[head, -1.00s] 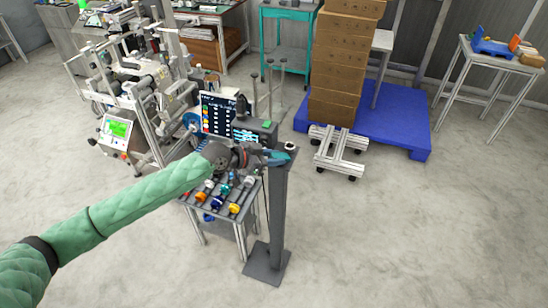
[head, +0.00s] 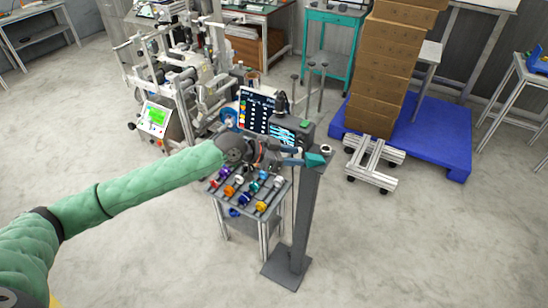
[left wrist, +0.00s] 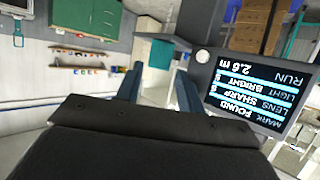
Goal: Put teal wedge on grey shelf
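The teal wedge (head: 316,160) is at the top of a grey post, beside a small white-topped round item (head: 326,149). The post's small flat top looks like the grey shelf (head: 304,195); I point at its upright. The wedge appears to rest at the edge of that top, but the contact is hard to see. My left gripper (head: 298,159) is just left of the wedge. In the left wrist view its two fingers (left wrist: 158,88) stand apart with nothing between them; a teal block (left wrist: 160,53) shows beyond the tips. My right gripper is not in view.
A small table (head: 276,197) with several coloured-ended parts stands left of the post. A lit screen (head: 257,110) and a dark monitor (left wrist: 262,92) are close to the gripper. Stacked boxes (head: 385,75) stand behind on a blue pallet (head: 440,130).

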